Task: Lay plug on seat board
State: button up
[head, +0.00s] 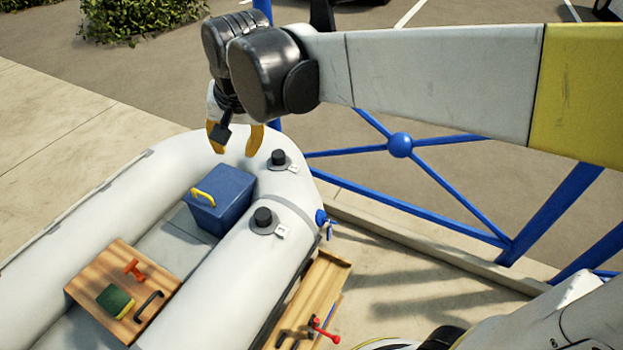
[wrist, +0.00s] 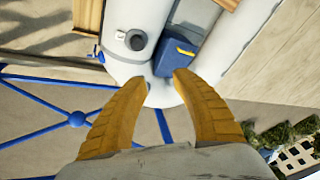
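The seat board (head: 88,290) is a wooden plank across the inflatable boat at lower left. On it lie an orange-red T-shaped piece (head: 133,269), a green and yellow sponge (head: 115,301) and a black handle (head: 149,304). Two black round caps sit on the boat's tube, a far one (head: 278,157) and a near one (head: 263,216). A red-ended item (head: 324,331) is at the wooden tray. I cannot tell which piece is the plug. My gripper (head: 236,146) is open and empty above the boat's far end; its fingertips (wrist: 166,82) show in the wrist view.
The grey-white boat (head: 90,215) holds a blue box (head: 222,196) with a yellow handle. A blue valve (head: 322,217) sticks out from its right side. A wooden tray (head: 318,290) stands beside it. A blue tube frame (head: 430,225) stands at right under my arm.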

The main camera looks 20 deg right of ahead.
jog(key=s+d+f+n+t+h, duration=0.1)
jog(key=s+d+f, duration=0.4)
jog(key=s+d, duration=0.8)
jog(key=s+n+t, duration=0.1)
jog(key=s+n, duration=0.1)
jog(key=s, duration=0.1)
jog(key=shift+d+n+t, duration=0.15)
jog(key=shift+n+t, duration=0.15)
jog(key=shift+t, duration=0.1)
